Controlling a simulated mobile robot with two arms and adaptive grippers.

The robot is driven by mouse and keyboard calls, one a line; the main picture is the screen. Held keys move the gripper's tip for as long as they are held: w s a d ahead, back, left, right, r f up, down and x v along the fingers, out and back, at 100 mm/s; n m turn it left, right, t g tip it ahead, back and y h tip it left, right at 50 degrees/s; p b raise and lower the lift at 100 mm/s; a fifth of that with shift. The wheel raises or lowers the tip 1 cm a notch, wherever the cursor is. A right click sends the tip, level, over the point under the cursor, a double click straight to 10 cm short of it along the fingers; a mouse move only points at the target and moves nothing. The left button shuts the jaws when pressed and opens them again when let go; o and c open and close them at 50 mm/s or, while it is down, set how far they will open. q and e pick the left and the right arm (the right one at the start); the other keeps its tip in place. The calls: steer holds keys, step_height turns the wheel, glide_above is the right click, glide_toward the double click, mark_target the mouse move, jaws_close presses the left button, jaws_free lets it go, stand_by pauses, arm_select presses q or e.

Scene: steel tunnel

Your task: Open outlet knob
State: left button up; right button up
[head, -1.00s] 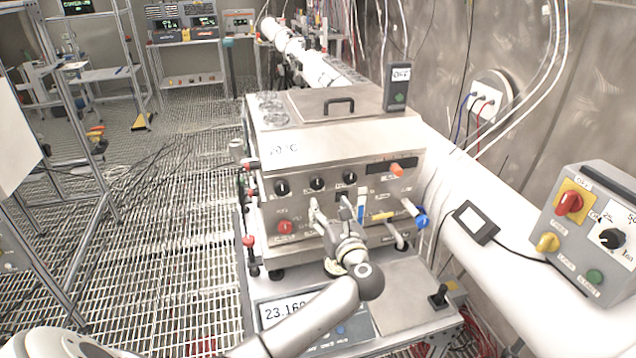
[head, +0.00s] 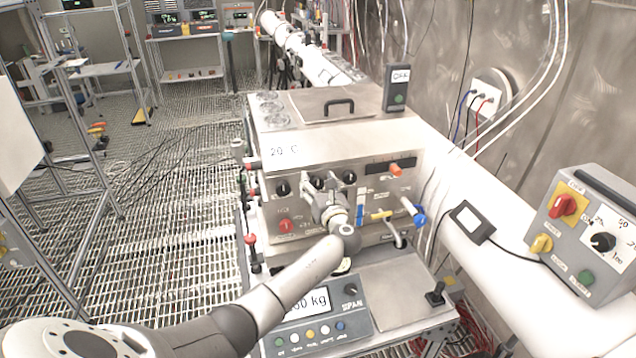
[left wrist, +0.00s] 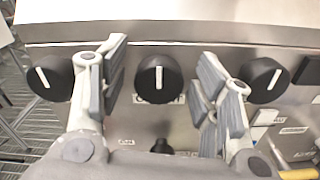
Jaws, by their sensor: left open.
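Three black knobs with white pointer lines sit in a row on the front of the steel box. In the left wrist view the middle knob (left wrist: 156,80) lies between the spread fingers of my left gripper (left wrist: 160,92), its pointer upright. A white label below it is only partly readable. The left knob (left wrist: 50,77) has a slightly tilted pointer, and the right knob (left wrist: 264,80) is tilted too. In the head view my left gripper (head: 322,190) is at the panel and partly covers the middle knob (head: 317,180). I cannot tell if the fingers touch it. My right gripper is out of view.
A red knob (head: 286,226) is low on the panel, with blue and yellow valve handles (head: 381,215) to the right. A scale (head: 318,318) lies under my arm. A grey control box (head: 588,232) is at the right.

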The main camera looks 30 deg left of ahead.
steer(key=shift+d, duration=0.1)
arm_select(q)
steer(key=shift+c, duration=0.6)
steer(key=c, duration=0.9)
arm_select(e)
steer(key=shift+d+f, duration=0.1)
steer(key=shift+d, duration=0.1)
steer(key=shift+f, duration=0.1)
